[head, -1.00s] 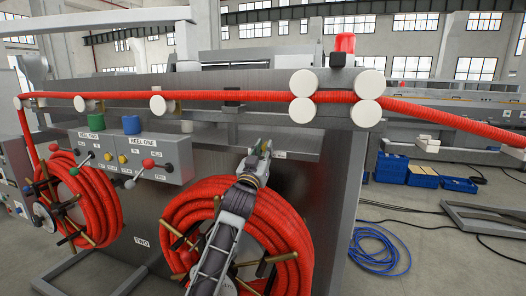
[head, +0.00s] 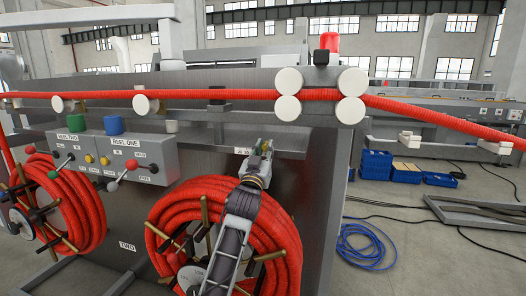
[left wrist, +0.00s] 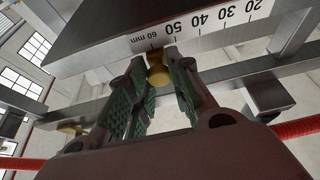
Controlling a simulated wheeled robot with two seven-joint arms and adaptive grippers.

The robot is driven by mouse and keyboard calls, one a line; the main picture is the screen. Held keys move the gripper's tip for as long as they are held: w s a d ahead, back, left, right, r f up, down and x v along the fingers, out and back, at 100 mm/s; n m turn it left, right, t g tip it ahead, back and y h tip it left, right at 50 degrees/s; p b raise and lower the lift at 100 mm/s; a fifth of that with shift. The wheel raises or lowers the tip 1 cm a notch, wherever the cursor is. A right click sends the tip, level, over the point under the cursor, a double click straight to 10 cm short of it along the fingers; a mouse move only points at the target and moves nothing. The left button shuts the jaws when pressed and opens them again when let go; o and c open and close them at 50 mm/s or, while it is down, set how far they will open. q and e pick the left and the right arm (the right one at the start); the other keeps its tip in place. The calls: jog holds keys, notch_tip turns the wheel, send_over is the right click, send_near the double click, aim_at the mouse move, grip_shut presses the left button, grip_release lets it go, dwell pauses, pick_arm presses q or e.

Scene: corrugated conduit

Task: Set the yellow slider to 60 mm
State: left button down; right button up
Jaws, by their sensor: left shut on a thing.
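The yellow slider (left wrist: 158,74) shows in the left wrist view as a small brass-yellow knob between my left fingers. It sits at the "60 mm" end of the white scale (left wrist: 200,24), just below that label. Whether it lines up exactly with the mark cannot be told. My left gripper (left wrist: 158,85) is shut on the slider. My right gripper is not in view.
Red conduit (head: 220,95) runs along the rollers above. The large red reel (head: 168,215) is below my left arm. A control box (head: 150,158) with levers stands to the left. Blue hose (head: 365,247) lies on the floor at the right.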

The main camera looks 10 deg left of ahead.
pick_arm(q)
jog(key=c, duration=1.3)
grip_release()
jog(key=shift+d, duration=0.3)
jog(key=shift+v, duration=6)
jog(key=shift+f, duration=0.1)
